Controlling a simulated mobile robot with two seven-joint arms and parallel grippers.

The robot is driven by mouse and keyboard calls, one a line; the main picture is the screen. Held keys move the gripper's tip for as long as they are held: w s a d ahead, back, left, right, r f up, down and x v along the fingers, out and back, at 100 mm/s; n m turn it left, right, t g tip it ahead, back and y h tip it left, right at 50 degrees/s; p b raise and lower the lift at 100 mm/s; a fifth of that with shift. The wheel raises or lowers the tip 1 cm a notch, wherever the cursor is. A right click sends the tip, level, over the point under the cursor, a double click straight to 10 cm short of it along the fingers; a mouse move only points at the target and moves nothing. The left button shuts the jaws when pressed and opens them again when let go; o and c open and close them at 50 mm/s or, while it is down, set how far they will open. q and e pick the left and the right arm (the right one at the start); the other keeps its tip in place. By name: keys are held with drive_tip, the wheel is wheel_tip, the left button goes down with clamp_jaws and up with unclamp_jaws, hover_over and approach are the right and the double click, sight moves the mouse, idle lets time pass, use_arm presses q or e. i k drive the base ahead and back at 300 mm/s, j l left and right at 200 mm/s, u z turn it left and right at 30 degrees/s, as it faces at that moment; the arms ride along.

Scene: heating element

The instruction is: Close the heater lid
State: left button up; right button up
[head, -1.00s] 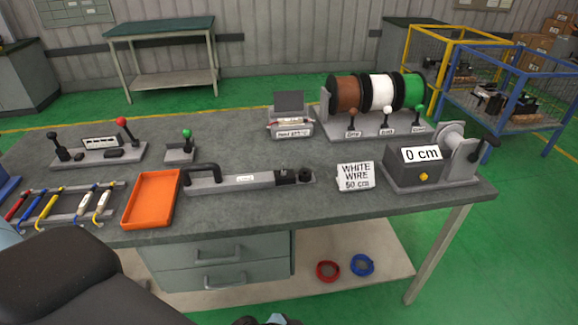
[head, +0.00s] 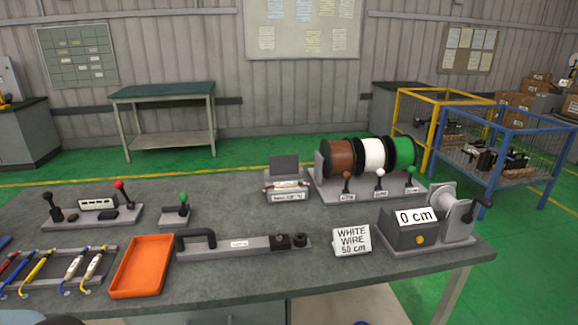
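The heater (head: 287,196) is a small grey box with a label on its front, at the back middle of the workbench. Its dark lid (head: 284,166) stands raised and upright at its back. A pale element with reddish ends (head: 287,185) lies across the heater's top, in front of the lid. Neither of my grippers shows in the head view.
Wire spools (head: 372,156) stand right of the heater, with levers in front. A long grey tool with a black handle (head: 240,245), an orange tray (head: 142,265), a white sign (head: 351,240) and a winder (head: 417,228) occupy the front. Bare bench surrounds the heater's left side.

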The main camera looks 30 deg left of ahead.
sight(284, 164)
drive_tip(key=i+l+z, duration=0.95)
drive_tip(key=i+z, duration=0.25)
drive_tip(key=i+l+z, duration=0.1)
drive_tip(key=i+z, duration=0.3)
drive_tip(key=i+u, duration=0.25)
drive_tip(key=i, duration=0.35)
drive_tip(key=i+l+u, duration=0.25)
drive_tip(key=i, duration=0.35)
drive_tip(key=i+j+u, duration=0.15)
drive_tip(key=i+u, duration=0.35)
drive_tip(key=i+l+u, duration=0.1)
drive_tip(key=i+u, duration=0.4)
drive_tip(key=i+j+u, duration=0.1)
drive_tip(key=i+u, duration=0.6)
drive_tip(key=i+l+u, duration=0.15)
drive_tip(key=i+u, duration=0.9)
drive_tip(key=i+l+u, duration=0.2)
drive_tip(key=u, duration=0.15)
drive_tip(key=i+l+u, duration=0.1)
drive_tip(key=i+u, duration=0.15)
drive_tip(key=u, duration=0.15)
drive_tip(key=i+l+u, duration=0.15)
drive_tip(key=u, duration=0.3)
drive_tip(key=i+l+u, duration=0.25)
drive_tip(key=u, duration=0.15)
drive_tip(key=i+l+u, duration=0.1)
drive_tip(key=l+u, duration=0.3)
drive_tip(key=i+l+u, duration=0.1)
drive_tip(key=l+u, duration=0.15)
drive_tip(key=u, duration=0.15)
